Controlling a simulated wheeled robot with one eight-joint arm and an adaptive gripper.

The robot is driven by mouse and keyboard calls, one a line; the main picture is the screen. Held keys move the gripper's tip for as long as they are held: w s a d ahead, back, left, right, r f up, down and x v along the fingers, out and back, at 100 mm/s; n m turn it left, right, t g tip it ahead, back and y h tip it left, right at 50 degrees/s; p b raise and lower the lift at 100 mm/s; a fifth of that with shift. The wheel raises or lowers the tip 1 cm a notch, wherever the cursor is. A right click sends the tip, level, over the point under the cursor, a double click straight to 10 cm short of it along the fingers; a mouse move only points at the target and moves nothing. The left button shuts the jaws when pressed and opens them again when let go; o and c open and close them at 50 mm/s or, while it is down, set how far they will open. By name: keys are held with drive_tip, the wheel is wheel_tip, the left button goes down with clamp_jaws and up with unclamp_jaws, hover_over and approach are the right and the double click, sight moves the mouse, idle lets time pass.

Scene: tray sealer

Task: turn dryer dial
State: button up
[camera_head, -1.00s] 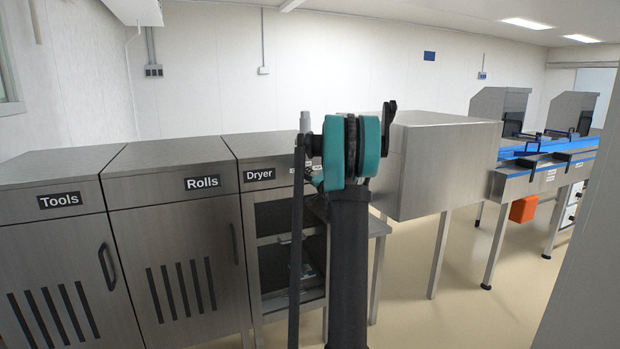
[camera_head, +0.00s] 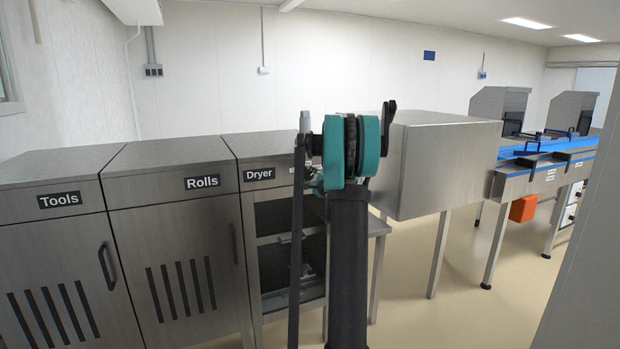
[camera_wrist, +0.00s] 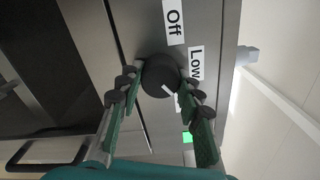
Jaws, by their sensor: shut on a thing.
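The dryer dial (camera_wrist: 158,72) is a round dark knob on the steel front panel in the wrist view. A short white mark on it points to the lower right. My gripper (camera_wrist: 160,88) is shut on the dial, with one finger on each side of it. The "Off" label (camera_wrist: 174,20) is above the dial and the "Low" label (camera_wrist: 196,62) is to its right. Another label below is partly hidden by the right finger. In the head view, the dryer cabinet (camera_head: 259,203) shows, but my arm hides the dial.
The Rolls cabinet (camera_head: 178,218) and Tools cabinet (camera_head: 52,240) stand left of the dryer. A steel box on legs (camera_head: 450,170) stands to the right. A green light (camera_wrist: 187,137) shows on the panel near my right finger. The dryer's open shelves lie below its panel.

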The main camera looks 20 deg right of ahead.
drive_tip(key=shift+m, duration=0.6)
drive_tip(key=o, duration=1.2)
drive_tip(key=shift+c, duration=0.2)
drive_tip(key=s, duration=1.2)
drive_tip(key=shift+d, duration=0.2)
